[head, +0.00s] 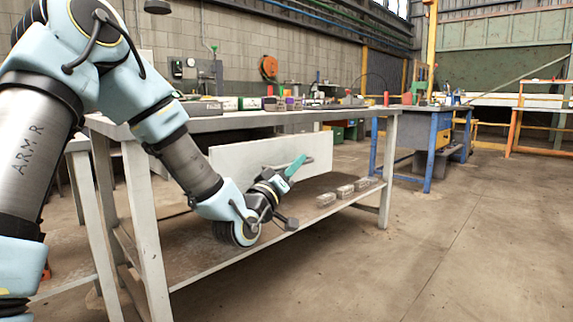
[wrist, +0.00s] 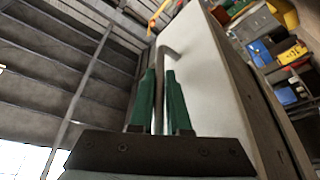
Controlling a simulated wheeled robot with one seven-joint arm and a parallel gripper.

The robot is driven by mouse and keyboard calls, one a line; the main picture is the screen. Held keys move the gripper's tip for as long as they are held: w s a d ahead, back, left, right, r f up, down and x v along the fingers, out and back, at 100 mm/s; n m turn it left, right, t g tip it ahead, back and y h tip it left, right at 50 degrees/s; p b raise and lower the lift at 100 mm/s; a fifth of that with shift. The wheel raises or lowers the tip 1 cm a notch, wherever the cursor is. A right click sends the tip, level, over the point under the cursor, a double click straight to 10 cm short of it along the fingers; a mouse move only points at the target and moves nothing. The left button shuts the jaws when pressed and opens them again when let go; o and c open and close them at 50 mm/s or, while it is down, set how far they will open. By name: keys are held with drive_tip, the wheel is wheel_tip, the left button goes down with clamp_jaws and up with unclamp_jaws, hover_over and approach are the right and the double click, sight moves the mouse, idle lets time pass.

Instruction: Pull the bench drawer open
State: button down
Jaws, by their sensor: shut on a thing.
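The bench drawer shows as a pale, flat front (head: 235,162) under the bench top in the head view. In the wrist view the white drawer front (wrist: 205,75) runs up beside the fingers. A thin grey bar handle (wrist: 170,50) bends out from it. My gripper (head: 296,165) is at the drawer front, and its green fingers (wrist: 160,80) are shut on the handle, one on each side. The handle is hidden in the head view. I cannot tell how far the drawer stands out.
The bench top (head: 270,119) carries several small items. Several grey bricks (head: 345,191) lie on its lower shelf (head: 225,262). A bench leg (head: 388,170) stands at the right. A blue bench (head: 434,140) is farther back. The concrete floor (head: 440,240) in front is clear.

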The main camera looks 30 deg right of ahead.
drive_tip(key=shift+s+f, duration=0.1)
drive_tip(key=shift+s, duration=0.05)
drive_tip(key=c, duration=1.2)
unclamp_jaws()
drive_tip(key=shift+o, duration=0.2)
drive_tip(key=v, duration=1)
drive_tip(key=shift+a+p, duration=0.35)
drive_tip(key=shift+s+f, duration=0.1)
